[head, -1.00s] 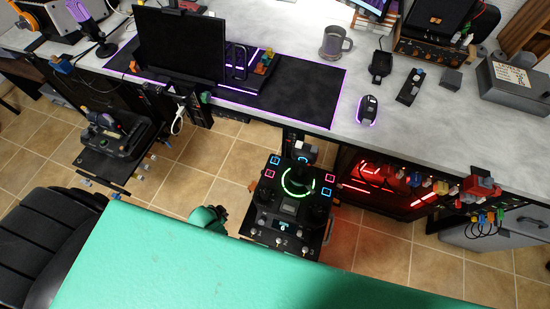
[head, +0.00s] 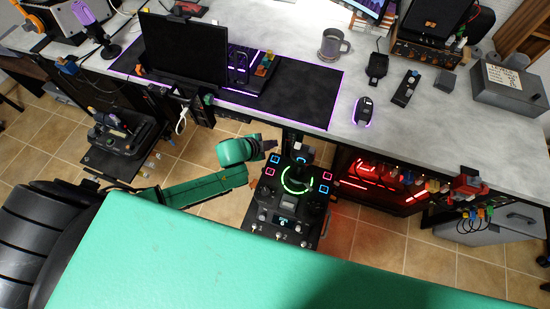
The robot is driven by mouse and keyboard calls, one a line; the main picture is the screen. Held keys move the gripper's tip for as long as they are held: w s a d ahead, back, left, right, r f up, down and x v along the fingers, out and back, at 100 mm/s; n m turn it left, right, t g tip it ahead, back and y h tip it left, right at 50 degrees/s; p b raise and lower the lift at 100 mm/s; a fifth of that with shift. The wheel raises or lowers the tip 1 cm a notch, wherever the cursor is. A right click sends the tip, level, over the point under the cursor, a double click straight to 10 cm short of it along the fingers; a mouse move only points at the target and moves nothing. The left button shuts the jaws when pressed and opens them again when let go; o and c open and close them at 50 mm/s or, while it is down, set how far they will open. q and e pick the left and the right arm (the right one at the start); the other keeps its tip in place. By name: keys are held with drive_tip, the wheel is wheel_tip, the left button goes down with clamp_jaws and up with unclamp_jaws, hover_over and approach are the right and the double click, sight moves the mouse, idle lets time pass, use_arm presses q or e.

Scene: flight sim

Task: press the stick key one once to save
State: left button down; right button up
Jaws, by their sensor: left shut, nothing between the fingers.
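The black stick panel (head: 263,192) stands below the desk edge in the middle of the head view. It has a stick (head: 301,154) with a small blue light at its far end and a glowing green ring. Blue- and pink-outlined square keys flank the ring; small toggles line the near edge. I cannot read which key is key one. My left gripper (head: 273,144) is shut and empty, just left of the stick, near the panel's upper left blue key (head: 275,158). I cannot tell its height or any contact. My right gripper is out of view.
The grey desk (head: 290,50) with a black mat, monitor (head: 185,48), mug (head: 333,46) and mouse (head: 363,110) lies beyond the panel. A second control unit (head: 122,135) stands at left. A black chair (head: 40,235) is at lower left. A red-lit case (head: 380,182) is right of the panel.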

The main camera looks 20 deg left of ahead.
use_arm(q)
drive_tip(key=b, duration=0.8)
hover_over(272, 161)
wheel_tip(272, 161, down, 8)
drive_tip(key=shift+f+b, duration=0.4)
drive_tip(key=shift+f, duration=0.05)
drive_tip(key=shift+w, duration=0.1)
drive_tip(key=shift+f, duration=0.1)
idle(1.0)
drive_tip(key=shift+f, duration=0.25)
drive_tip(key=shift+f+b, duration=0.4)
drive_tip(key=shift+f, duration=0.1)
idle(0.5)
drive_tip(key=shift+r, duration=0.1)
drive_tip(key=shift+r+p, duration=0.8)
drive_tip(key=shift+p, duration=0.2)
